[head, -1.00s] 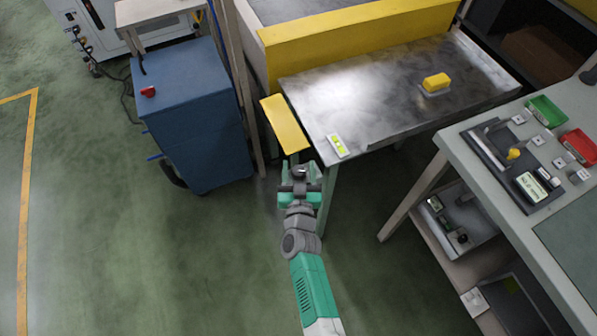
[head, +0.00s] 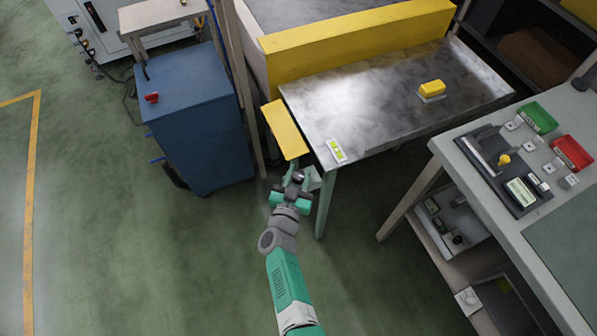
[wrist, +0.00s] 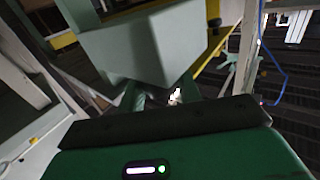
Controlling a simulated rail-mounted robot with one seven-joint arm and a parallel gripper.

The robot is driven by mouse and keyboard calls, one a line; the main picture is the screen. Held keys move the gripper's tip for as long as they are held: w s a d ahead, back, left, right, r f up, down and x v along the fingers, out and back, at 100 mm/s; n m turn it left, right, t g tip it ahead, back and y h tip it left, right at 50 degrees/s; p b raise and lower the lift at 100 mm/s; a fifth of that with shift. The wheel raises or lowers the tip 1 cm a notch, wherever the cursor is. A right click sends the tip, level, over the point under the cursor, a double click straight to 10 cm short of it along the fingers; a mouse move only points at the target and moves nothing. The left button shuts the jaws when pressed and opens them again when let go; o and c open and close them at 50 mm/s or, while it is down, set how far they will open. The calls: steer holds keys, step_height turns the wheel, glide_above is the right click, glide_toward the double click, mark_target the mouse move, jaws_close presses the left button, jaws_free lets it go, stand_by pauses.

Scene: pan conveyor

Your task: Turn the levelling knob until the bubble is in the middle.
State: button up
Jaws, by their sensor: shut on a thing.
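The spirit level (head: 336,150) is a small white-framed, yellow-green vial on the near left corner of the steel table (head: 375,118). Its bubble is too small to place. My gripper (head: 299,170) is below that corner, beside the pale green table leg (head: 326,203). The wrist view shows its two green fingers close together (wrist: 170,92) under a large pale green block (wrist: 146,45). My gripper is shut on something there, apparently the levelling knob. The knob itself is mostly hidden by the fingers; only a small bright spot shows between them.
A yellow flap (head: 286,130) juts out left of the table, just above my gripper. A blue cabinet (head: 198,115) stands further left. A workbench (head: 470,190) with green and red trays is on the right. A yellow block (head: 432,88) sits on the table.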

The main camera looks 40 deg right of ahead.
mark_target(296, 181)
steer(key=o, duration=1)
steer(key=shift+c, duration=0.2)
steer(key=p+v, duration=0.4)
steer(key=v, duration=0.3)
steer(key=shift+s+a+r+p, duration=0.1)
steer(key=shift+a+r+p, duration=0.1)
steer(key=shift+p, duration=0.15)
steer(key=shift+s+a+f, duration=0.15)
steer(key=shift+f, duration=0.1)
